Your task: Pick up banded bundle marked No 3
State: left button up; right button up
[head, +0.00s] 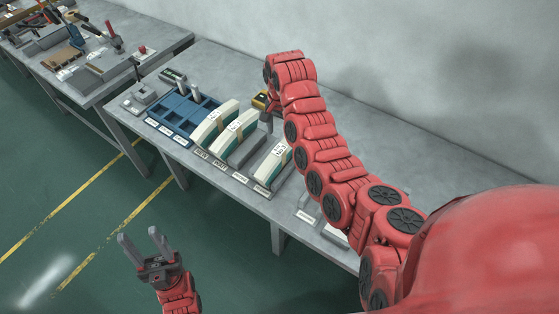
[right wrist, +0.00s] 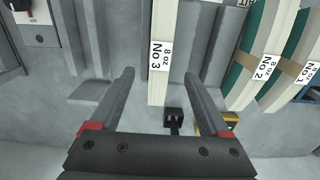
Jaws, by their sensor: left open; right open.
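The banded bundle marked No 3 (head: 268,172) is a long pale stack standing in a grey holder on the bench, partly hidden by my right arm in the head view. In the right wrist view its No 3 label (right wrist: 160,58) faces the camera. My right gripper (right wrist: 159,74) is open, with a finger on each side of the bundle in that view and gaps on both sides. Whether the fingertips reach down to it I cannot tell. In the head view this gripper is mostly hidden behind its arm. My left gripper (head: 146,246) is open and empty above the floor.
Bundles No 2 (right wrist: 265,68) and No 1 (right wrist: 309,70) stand in the row beside it. A blue tray (head: 182,112) is left of them. A yellow-black object (head: 260,100) lies behind the row. A wall runs along the bench's back.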

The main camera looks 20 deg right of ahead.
aim_at(280, 149)
notch_tip(280, 149, down, 6)
jog(key=shift+r+b, duration=0.1)
jog(key=shift+b, duration=0.8)
jog(key=shift+f+p, duration=0.2)
jog(key=shift+p, duration=0.45)
jog(key=shift+f, duration=0.6)
jog(key=shift+f+p, duration=0.15)
jog(key=shift+p, duration=0.3)
jog(key=f, duration=0.1)
jog(key=f+p, duration=0.2)
jog(key=shift+s+a+f, duration=0.2)
jog(key=shift+a+f, duration=0.05)
jog(key=shift+f, duration=0.15)
jog(key=shift+w+f, duration=0.1)
jog(key=shift+f, duration=0.5)
grip_shut()
